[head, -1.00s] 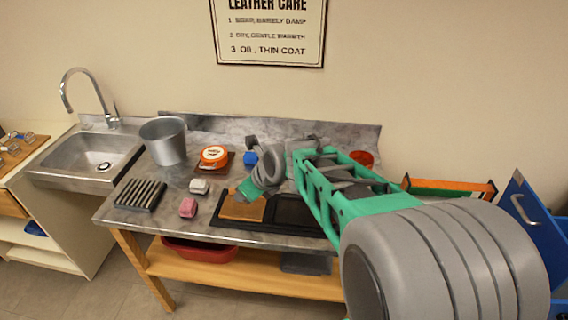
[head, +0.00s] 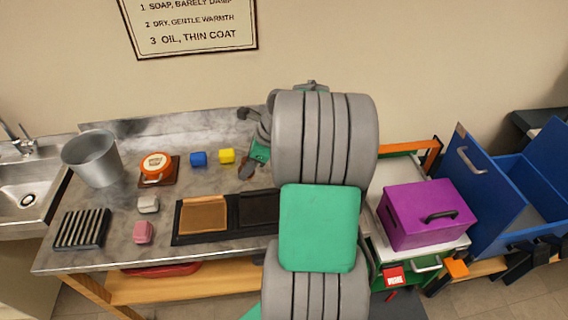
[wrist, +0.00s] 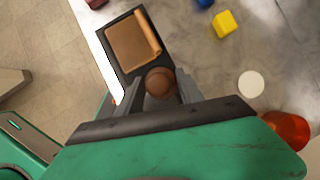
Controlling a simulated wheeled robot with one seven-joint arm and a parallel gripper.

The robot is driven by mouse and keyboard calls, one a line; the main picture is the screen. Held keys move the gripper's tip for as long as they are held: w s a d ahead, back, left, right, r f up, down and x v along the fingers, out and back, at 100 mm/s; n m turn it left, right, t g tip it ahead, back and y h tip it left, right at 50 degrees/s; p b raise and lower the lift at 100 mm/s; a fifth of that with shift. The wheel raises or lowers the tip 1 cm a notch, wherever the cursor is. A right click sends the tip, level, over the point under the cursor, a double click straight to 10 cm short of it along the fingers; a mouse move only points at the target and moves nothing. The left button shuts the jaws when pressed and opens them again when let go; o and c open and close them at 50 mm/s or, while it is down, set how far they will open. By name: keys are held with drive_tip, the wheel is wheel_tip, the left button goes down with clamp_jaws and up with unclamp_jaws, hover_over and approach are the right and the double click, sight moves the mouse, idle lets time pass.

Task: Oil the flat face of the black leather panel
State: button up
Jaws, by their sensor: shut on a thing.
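The black leather panel (head: 258,209) lies flat in the right part of a dark tray (head: 180,238). Its right end is hidden behind my arm in the head view. A tan panel (head: 204,214) with a rolled edge lies in the left part; it also shows in the wrist view (wrist: 131,42). My gripper (head: 250,168) is behind the black panel in the head view, partly hidden by my arm. In the wrist view my gripper (wrist: 160,98) is shut on a brown round-topped thing (wrist: 160,82). Whether it touches the panel cannot be told.
A yellow block (head: 227,156), a blue block (head: 198,159) and an orange tin (head: 157,164) stand behind the tray. A pink block (head: 143,232), a white block (head: 148,204) and a ribbed rack (head: 83,229) are left. A purple box (head: 427,215) stands right. A white disc (wrist: 251,84) lies near my gripper.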

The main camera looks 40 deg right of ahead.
drive_tip(key=s+d+f+n+g, duration=0.1)
drive_tip(key=s+d, duration=0.6)
drive_tip(key=d, duration=0.1)
drive_tip(key=shift+g, duration=0.3)
wheel_tip(320, 180, down, 6)
drive_tip(key=b, duration=0.6)
drive_tip(key=shift+s+a+r, duration=0.1)
drive_tip(key=shift+r, duration=0.15)
